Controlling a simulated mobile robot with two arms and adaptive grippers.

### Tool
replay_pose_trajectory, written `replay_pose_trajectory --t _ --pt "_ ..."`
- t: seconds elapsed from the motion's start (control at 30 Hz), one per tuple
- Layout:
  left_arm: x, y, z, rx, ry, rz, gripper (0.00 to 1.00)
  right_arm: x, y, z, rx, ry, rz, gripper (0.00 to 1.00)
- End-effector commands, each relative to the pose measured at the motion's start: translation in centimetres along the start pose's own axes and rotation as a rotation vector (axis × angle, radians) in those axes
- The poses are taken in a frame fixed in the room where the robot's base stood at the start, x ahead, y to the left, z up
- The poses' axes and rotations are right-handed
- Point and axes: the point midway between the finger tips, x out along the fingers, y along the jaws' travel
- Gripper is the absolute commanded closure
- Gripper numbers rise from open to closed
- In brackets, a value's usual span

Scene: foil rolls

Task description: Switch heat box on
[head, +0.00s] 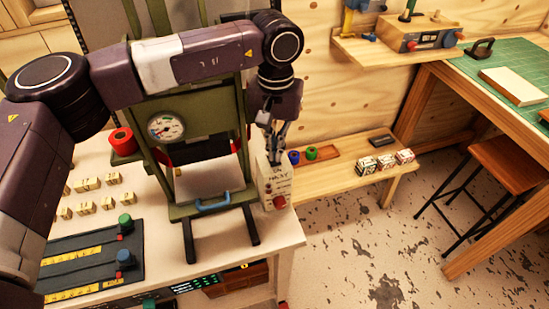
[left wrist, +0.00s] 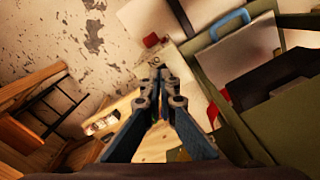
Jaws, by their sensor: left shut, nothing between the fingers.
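The heat box (head: 272,182) is a pale upright box with dark lettering on its front and a red knob (head: 280,201) low on that face. It stands at the right edge of the white table, beside the green press. My left gripper (head: 276,152) points down at the top of the box, shut and empty. I cannot tell whether it touches the box. In the left wrist view the shut fingers (left wrist: 160,75) cover part of the box, and the red knob (left wrist: 151,40) shows beyond them. The switch itself is not clearly visible. My right gripper is out of view.
The green press (head: 193,212) with a gauge (head: 166,127) and a blue handle (head: 213,203) stands left of the box. A low wooden bench (head: 340,180) with small items lies behind on the right. Floor is open right of the table.

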Motion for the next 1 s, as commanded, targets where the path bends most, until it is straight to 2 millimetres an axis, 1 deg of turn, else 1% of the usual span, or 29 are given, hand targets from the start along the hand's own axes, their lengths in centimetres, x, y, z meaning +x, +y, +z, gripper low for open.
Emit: replay_pose_trajectory --t 1.0 --pt "1.6 0.0 0.0 0.0 0.0 0.0 1.0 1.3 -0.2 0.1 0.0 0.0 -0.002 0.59"
